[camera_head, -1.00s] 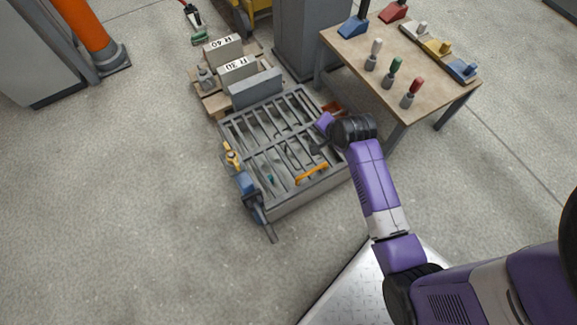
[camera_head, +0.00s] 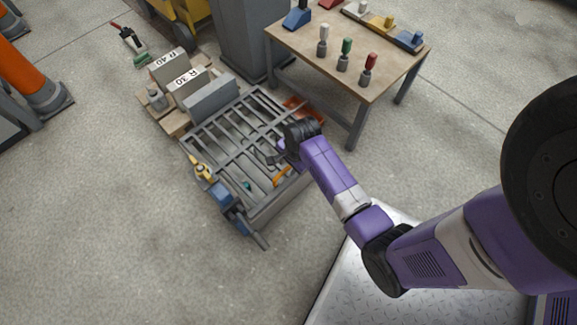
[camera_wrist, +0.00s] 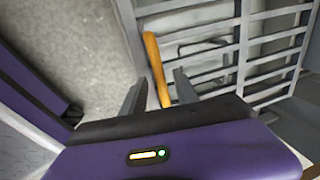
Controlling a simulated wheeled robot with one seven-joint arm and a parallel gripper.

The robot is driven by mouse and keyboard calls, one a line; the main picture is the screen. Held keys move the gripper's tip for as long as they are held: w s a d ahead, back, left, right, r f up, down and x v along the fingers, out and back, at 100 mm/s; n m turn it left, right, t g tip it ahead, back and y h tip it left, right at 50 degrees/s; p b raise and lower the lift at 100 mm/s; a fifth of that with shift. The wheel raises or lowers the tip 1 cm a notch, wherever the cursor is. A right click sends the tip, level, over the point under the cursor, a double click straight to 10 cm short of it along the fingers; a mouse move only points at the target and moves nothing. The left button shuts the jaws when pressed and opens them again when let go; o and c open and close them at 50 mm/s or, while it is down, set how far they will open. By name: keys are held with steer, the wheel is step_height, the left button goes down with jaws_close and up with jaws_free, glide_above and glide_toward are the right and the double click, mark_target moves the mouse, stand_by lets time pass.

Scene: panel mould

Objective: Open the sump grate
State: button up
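The sump grate (camera_head: 238,137) is a grey barred panel lying flat and closed over a low grey frame on the floor. An orange bar handle (camera_head: 282,176) sits at its near right side. In the wrist view the handle (camera_wrist: 154,62) runs up from between my fingers, and grate bars (camera_wrist: 243,45) show to the right. My gripper (camera_head: 272,156) is over the near right part of the grate. In the wrist view my gripper (camera_wrist: 160,88) is open, its dark fingers apart on either side of the handle's line. Whether they touch the handle cannot be told.
A blue and dark tool (camera_head: 230,205) and a yellow item (camera_head: 203,170) lie along the grate's left edge. Grey blocks (camera_head: 212,98) on a pallet stand behind it. A wooden table (camera_head: 372,72) stands at the right.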

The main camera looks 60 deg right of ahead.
steer(key=shift+f, duration=0.15)
jaws_close()
stand_by(1.4)
